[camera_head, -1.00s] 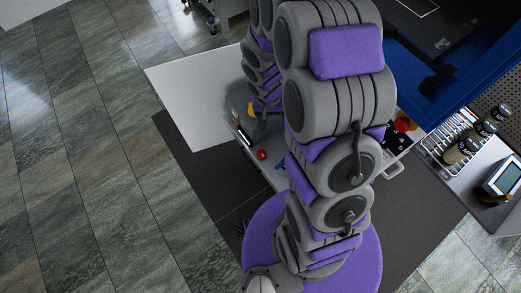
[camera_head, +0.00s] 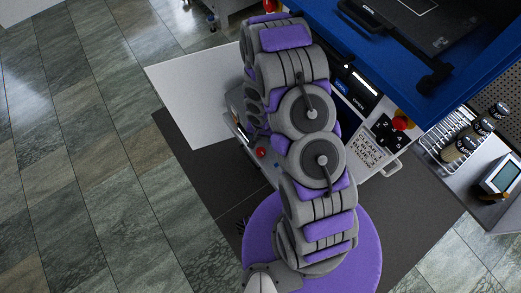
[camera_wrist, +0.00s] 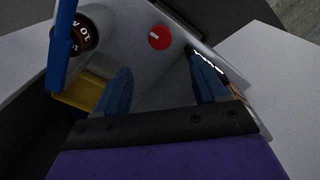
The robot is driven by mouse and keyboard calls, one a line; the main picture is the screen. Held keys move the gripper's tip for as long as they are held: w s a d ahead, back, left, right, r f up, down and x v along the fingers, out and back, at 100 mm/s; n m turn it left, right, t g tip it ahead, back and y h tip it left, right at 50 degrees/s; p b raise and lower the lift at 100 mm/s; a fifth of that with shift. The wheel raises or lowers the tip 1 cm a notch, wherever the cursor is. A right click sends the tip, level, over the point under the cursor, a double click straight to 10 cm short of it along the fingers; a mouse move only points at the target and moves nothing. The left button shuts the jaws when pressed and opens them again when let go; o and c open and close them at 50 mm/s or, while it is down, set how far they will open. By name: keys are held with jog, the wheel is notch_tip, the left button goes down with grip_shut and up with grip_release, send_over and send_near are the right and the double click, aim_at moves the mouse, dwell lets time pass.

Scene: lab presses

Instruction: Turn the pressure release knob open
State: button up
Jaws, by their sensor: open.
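A small round red knob (camera_wrist: 159,37) with a white mark sits on the grey panel in the wrist view, ahead of the fingers. It also shows as a red spot beside my arm in the head view (camera_head: 260,153). Which control is the pressure release knob is not labelled in view. My gripper (camera_wrist: 163,84) is open, with two blue fingers spread apart and nothing between them. The red knob lies beyond the fingertips, roughly in line with the gap, apart from both. In the head view my arm hides the gripper.
A dark numbered dial (camera_wrist: 76,32) and a blue lever (camera_wrist: 64,42) stand left of the fingers, above a yellow part (camera_wrist: 80,91). A blue press frame (camera_head: 400,50), a red button (camera_head: 402,123) and a wire rack with bottles (camera_head: 446,140) are at right. Floor at left is clear.

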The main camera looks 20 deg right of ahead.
aim_at(261, 151)
notch_tip(261, 151, down, 12)
jog(key=b, duration=0.3)
jog(key=shift+w+f, duration=0.1)
jog(key=c, duration=1.1)
